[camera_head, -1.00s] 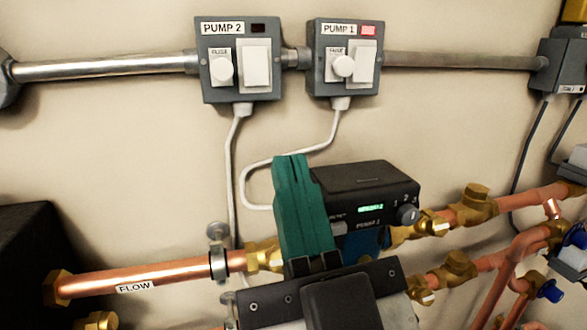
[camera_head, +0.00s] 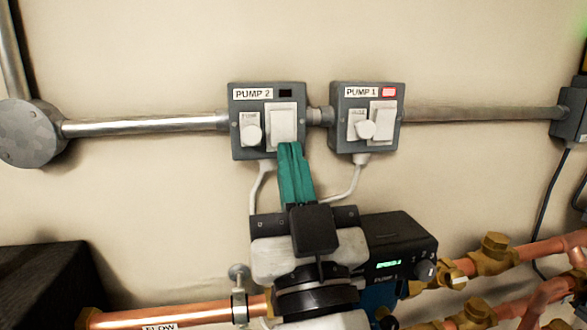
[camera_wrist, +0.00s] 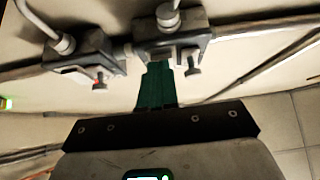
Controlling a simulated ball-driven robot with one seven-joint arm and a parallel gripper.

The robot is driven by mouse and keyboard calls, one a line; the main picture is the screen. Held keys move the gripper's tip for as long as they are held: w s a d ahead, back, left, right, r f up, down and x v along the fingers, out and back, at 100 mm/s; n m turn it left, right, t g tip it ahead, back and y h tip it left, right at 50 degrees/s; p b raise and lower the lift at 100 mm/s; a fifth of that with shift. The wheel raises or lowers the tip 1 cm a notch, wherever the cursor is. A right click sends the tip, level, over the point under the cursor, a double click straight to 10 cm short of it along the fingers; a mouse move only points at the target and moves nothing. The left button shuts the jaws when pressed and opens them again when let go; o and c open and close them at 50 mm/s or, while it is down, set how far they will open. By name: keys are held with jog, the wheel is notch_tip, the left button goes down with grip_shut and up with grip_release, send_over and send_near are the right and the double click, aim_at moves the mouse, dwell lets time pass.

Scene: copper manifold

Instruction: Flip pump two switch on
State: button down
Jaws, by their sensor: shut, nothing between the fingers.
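The pump 2 switch box (camera_head: 240,146) is grey, on the wall left of centre. It has a white rocker switch (camera_head: 283,122), a round white fuse knob (camera_head: 251,136) and a dark indicator window (camera_head: 286,93). My gripper (camera_head: 290,146) has teal fingers, shut and empty. Its tips are at the lower edge of the rocker in the head view; whether they touch it I cannot tell. In the wrist view my gripper (camera_wrist: 158,66) points at a grey box (camera_wrist: 172,45) with a protruding knob (camera_wrist: 192,66); the rocker's face is not clear there.
The pump 1 box (camera_head: 339,142) is close on the right, with its red indicator (camera_head: 388,92) lit. A metal conduit (camera_head: 145,125) joins the boxes. Below are a black pump unit (camera_head: 400,240) with a green display and copper pipes (camera_head: 185,311). The wall above is clear.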

jog(key=shift+w+a+f+b, duration=0.2)
jog(key=shift+w+b, duration=0.25)
jog(key=shift+b, duration=0.5)
jog(key=s+d+r+p, duration=0.1)
jog(key=s+d+r, duration=0.3)
jog(key=s+r, duration=0.9)
jog(key=shift+s, duration=0.25)
